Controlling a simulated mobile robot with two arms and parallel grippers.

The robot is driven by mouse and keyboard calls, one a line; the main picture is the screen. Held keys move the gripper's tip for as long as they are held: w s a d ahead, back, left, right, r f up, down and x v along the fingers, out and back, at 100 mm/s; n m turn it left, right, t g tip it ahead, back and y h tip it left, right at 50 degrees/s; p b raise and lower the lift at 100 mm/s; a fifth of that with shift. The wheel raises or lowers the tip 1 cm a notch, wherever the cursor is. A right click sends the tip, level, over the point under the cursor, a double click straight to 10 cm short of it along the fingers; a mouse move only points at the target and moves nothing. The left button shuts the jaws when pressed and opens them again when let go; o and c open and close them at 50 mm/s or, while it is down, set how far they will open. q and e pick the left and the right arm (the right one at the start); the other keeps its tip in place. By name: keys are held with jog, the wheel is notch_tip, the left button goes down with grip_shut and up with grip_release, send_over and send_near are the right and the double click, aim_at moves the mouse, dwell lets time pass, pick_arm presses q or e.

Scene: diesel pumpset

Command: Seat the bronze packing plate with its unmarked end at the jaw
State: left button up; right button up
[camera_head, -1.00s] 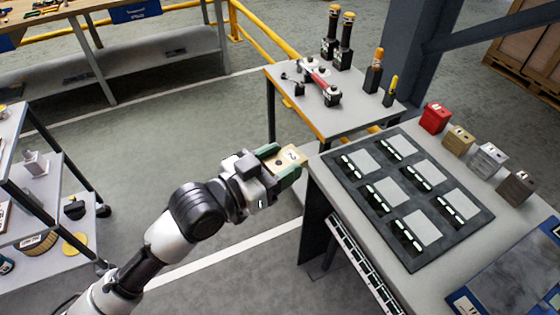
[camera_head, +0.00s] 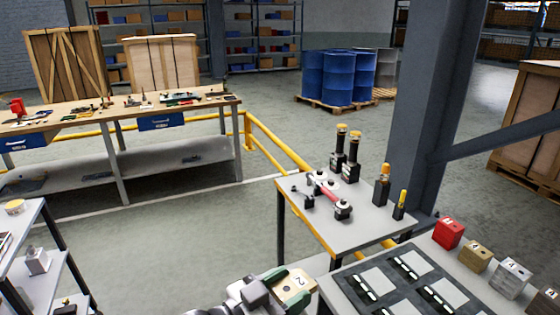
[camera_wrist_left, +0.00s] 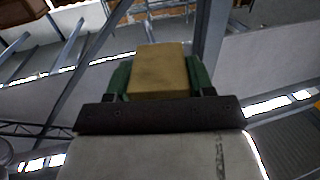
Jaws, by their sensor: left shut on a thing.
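My left gripper (camera_head: 286,291) is at the bottom middle of the head view, with its green fingers shut on the bronze packing plate (camera_head: 296,281). The plate's visible face bears a dark "2" near its outer end and a dark round spot. In the left wrist view the plate (camera_wrist_left: 158,68) is a plain brass-coloured block between the two green fingers. No mark shows on that side. The plate is held in the air, left of the tray bench. I cannot make out the jaw for certain. My right gripper is in neither view.
A small table (camera_head: 325,228) holds a red-handled tool (camera_head: 328,190) and several upright black-and-yellow tools. At right, a dark tray (camera_head: 405,284) lies near numbered red (camera_head: 448,233), tan, silver and dark blocks. A grey column (camera_head: 425,110) and yellow rail (camera_head: 275,140) stand behind.

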pick_arm(q)
jog(key=shift+s+a+r+n+t+y, duration=0.1)
jog(key=shift+a+r+n+t+y, duration=0.05)
jog(key=shift+a+n+t+y, duration=0.3)
jog(key=s+a+f+n+t+y, duration=0.2)
jog(key=a+f+n+y, duration=0.1)
jog(key=a, duration=0.3)
jog(key=s+a+f+n+t+y, duration=0.2)
jog(key=a+f+n+y, duration=0.1)
jog(key=a+y, duration=0.3)
jog(key=s+a+f+n+t+y, duration=0.2)
jog(key=a+f+n+y, duration=0.1)
jog(key=a, duration=0.5)
jog(key=shift+s+n+t+y, duration=0.4)
jog(key=shift+n+y, duration=0.15)
jog(key=shift+y, duration=0.4)
jog(key=w+d+r+m+g+h, duration=0.4)
jog(key=d+r+m+h, duration=0.5)
jog(key=d+h, duration=0.35)
jog(key=w+d+f+m+g+h, duration=0.3)
jog(key=w+d+f+g, duration=0.1)
jog(key=g, duration=0.2)
jog(key=shift+d+m+h, duration=0.2)
jog(key=shift+m+h, duration=0.15)
jog(key=shift+m, duration=0.05)
jog(key=shift+d+r+m+g+h, duration=0.1)
jog(key=shift+m+g+h, duration=0.2)
jog(key=shift+m+g, duration=0.15)
